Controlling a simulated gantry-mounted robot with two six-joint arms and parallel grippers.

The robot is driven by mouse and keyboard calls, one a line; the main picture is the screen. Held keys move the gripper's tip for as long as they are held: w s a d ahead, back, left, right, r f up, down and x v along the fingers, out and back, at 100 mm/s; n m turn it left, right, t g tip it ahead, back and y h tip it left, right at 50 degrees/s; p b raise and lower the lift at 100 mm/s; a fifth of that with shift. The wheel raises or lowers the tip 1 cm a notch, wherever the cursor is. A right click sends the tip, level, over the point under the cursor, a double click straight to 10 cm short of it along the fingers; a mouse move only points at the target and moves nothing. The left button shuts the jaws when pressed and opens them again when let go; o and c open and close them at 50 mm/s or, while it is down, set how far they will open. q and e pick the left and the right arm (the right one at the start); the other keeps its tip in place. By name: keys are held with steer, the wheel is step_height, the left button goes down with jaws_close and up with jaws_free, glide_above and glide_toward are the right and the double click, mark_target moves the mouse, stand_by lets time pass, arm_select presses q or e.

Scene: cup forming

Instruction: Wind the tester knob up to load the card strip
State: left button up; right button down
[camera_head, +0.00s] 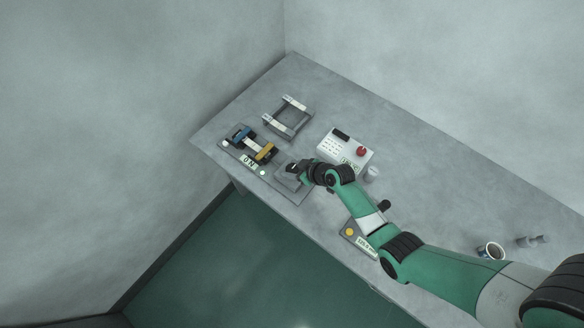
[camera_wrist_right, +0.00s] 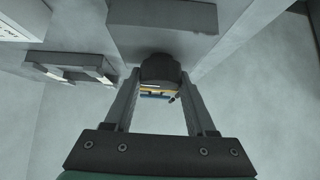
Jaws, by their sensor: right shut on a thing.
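The tester (camera_head: 297,191) is a long grey plate near the table's front left edge. A blue clamp (camera_head: 240,134) and a yellow clamp (camera_head: 265,152) stand on it, with a pale strip, seemingly the card strip (camera_head: 252,146), between them. A small green light (camera_head: 263,173) shows on its front. My right gripper (camera_head: 294,168) is at the tester's right end, over a grey block. In the right wrist view its fingers (camera_wrist_right: 160,76) are shut on a dark rounded knob (camera_wrist_right: 160,67). Blue and yellow parts show just below the knob there. My left gripper is not in view.
A grey frame with white bars (camera_head: 302,104) lies behind the tester. A white box with a red button (camera_head: 344,149) and a small pale cylinder (camera_head: 371,174) are near my arm. A yellow-button box (camera_head: 350,231) lies beside it.

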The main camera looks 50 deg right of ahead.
steer(key=shift+a+r+m+h+p, duration=0.1)
steer(key=shift+r+m+h+p, duration=0.05)
steer(key=shift+m+h+p, duration=0.75)
steer(key=shift+m+h, duration=0.5)
steer(key=shift+m, duration=0.4)
steer(key=m+h, duration=0.1)
steer(key=m+g+h+b, duration=0.1)
steer(key=m, duration=0.1)
steer(key=shift+f+b, duration=0.25)
steer(key=shift+b, duration=0.05)
steer(key=shift+r+m+g+h+b, duration=0.1)
steer(key=shift+m+g+h+b, duration=0.4)
steer(key=shift+m+h, duration=0.45)
steer(key=shift+m, duration=0.25)
steer(key=shift+c, duration=1.1)
jaws_free()
